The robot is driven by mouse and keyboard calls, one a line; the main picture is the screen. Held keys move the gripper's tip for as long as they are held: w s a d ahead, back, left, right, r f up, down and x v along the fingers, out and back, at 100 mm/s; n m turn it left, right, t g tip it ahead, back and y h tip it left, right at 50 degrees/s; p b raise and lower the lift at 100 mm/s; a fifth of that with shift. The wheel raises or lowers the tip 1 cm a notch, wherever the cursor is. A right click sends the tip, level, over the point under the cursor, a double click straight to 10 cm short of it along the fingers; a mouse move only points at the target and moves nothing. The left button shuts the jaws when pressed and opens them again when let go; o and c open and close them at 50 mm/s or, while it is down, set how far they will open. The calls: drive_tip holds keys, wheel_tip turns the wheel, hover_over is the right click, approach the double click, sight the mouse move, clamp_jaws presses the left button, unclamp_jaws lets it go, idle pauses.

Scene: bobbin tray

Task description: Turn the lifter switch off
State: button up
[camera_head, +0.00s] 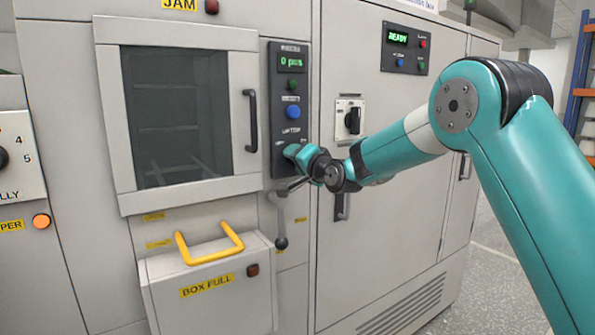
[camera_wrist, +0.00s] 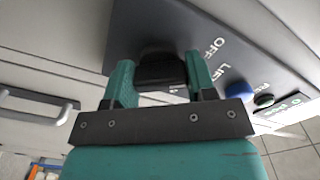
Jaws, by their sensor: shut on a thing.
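The lifter switch (camera_wrist: 160,68) is a black knob on a dark control panel, in the middle of the wrist view. The panel lettering beside it reads OFF and the start of LIFT. My gripper (camera_wrist: 159,60) has one teal finger on each side of the knob and is shut on it. In the head view my gripper (camera_head: 292,151) is at the lower part of the dark panel (camera_head: 276,105) and hides the switch there. I cannot tell which position the knob points to.
Above my gripper on the panel are a blue button (camera_head: 293,112), a green button and a display reading 0 pcs. A door handle (camera_head: 250,120) is at the left. A lever with a ball end (camera_head: 281,242) hangs just below. A rotary switch (camera_head: 351,120) is to the right.

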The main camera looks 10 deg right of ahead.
drive_tip(key=shift+f+n+b, duration=0.1)
drive_tip(key=shift+n+b, duration=0.3)
drive_tip(key=shift+n, duration=0.1)
drive_tip(key=o, duration=0.9)
drive_tip(key=shift+o, duration=0.2)
drive_tip(key=b+v, duration=0.4)
drive_tip(key=v, duration=1.3)
drive_tip(key=shift+s, duration=0.2)
drive_tip(key=shift+d, duration=0.1)
